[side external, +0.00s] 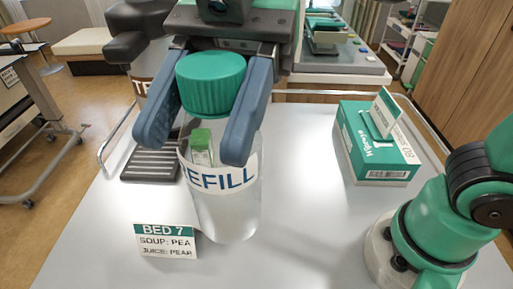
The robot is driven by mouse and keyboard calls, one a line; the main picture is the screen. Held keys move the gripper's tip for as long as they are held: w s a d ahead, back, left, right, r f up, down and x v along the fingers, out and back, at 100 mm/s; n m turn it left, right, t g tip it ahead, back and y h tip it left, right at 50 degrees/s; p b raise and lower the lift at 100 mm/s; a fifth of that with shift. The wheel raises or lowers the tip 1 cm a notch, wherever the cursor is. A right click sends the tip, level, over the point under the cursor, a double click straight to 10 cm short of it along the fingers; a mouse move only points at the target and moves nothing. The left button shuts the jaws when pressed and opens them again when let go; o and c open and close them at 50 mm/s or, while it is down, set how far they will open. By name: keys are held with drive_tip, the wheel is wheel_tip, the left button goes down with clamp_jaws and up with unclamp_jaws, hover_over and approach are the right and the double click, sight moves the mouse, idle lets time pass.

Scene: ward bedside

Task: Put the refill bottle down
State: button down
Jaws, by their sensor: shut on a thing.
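The refill bottle (222,205) is clear with a green screw cap and a white band reading "EFILL" in the visible part. It is upright at the centre of the side external view. My gripper (193,150) has its two blue-grey fingers on either side of the bottle's upper part, just below the cap, and is shut on it. The bottle's base is over the grey table top (310,220); I cannot tell whether it touches. A small green and white item shows behind or through the bottle, partly hidden.
A "BED 7" card (166,241) stands left of the bottle, close to it. A green and white wipes box (376,143) sits at the right. A dark ribbed tray (150,164) lies behind left. A rail (115,140) edges the table. Bare table lies between bottle and box.

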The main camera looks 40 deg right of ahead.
drive_tip(key=shift+w+r, duration=0.2)
drive_tip(key=shift+r, duration=0.1)
drive_tip(key=w+d+m+t, duration=0.6)
drive_tip(key=w+d+t, duration=0.15)
drive_tip(key=w, duration=0.35)
drive_tip(key=w+d+m+t, duration=0.6)
drive_tip(key=w+d, duration=0.2)
drive_tip(key=w, duration=0.3)
drive_tip(key=w+d+m+t+h, duration=0.3)
drive_tip(key=w+d+m+t, duration=0.15)
drive_tip(key=d, duration=0.85)
wheel_tip(320, 180, down, 19)
drive_tip(key=shift+w+f, duration=0.2)
drive_tip(key=shift+w, duration=0.15)
drive_tip(key=shift+d+f+m, duration=0.1)
drive_tip(key=shift+f+m, duration=0.05)
drive_tip(key=shift+m, duration=0.1)
drive_tip(key=shift+c, duration=1.6)
unclamp_jaws()
